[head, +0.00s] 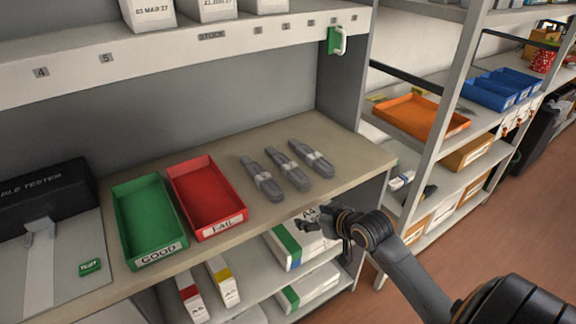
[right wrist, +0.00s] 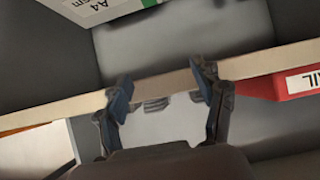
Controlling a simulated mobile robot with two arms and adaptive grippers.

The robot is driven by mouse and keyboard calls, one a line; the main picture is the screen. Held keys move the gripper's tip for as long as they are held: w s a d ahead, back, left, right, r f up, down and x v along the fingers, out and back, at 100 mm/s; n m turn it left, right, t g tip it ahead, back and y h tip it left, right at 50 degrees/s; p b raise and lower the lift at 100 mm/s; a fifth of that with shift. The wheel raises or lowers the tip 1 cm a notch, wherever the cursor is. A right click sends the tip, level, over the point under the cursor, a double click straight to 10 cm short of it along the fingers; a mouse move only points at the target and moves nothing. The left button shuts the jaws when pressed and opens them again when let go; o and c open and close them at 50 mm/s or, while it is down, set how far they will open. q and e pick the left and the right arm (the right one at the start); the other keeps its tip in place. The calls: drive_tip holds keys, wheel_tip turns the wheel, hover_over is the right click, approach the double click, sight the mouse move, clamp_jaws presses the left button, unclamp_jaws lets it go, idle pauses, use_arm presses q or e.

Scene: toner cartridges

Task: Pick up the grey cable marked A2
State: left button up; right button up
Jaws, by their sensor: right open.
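Three grey coiled cables, the left one (head: 262,180), the middle one (head: 287,170) and the right one (head: 311,158), lie side by side on the beige worktop. Each has a pale band around its middle. No marking is legible, so I cannot tell which is A2. My right gripper (head: 312,220) is open and empty, in front of the worktop edge and apart from the cables. In the right wrist view its two fingers (right wrist: 163,88) stand apart before the edge, with small grey ribbed parts, probably cables, between them. My left gripper is not in view.
The red FAIL tray (head: 207,233) and green GOOD tray (head: 115,194) stand left of the cables. A dark tester (head: 45,195) is at far left. The worktop's front edge (right wrist: 260,62) lies near my gripper. Boxes (head: 287,247) fill the shelf below.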

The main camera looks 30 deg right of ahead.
drive_tip(key=shift+t, duration=0.4)
drive_tip(key=r, duration=0.4)
drive_tip(key=shift+w+d, duration=0.1)
drive_tip(key=shift+w, duration=0.2)
drive_tip(key=t, duration=0.2)
approach(291, 166)
drive_tip(key=x, duration=0.4)
drive_tip(key=shift+w+d+p, duration=0.25)
drive_tip(key=shift+w+p, duration=0.05)
drive_tip(key=shift+p, duration=0.05)
drive_tip(key=shift+x, duration=0.8)
drive_tip(key=x, duration=0.2)
drive_tip(key=p+x, duration=0.1)
drive_tip(key=x, duration=0.1)
drive_tip(key=shift+a+f, duration=0.25)
drive_tip(key=shift+s, duration=0.1)
drive_tip(key=shift+r, duration=0.1)
drive_tip(key=c, duration=1.4)
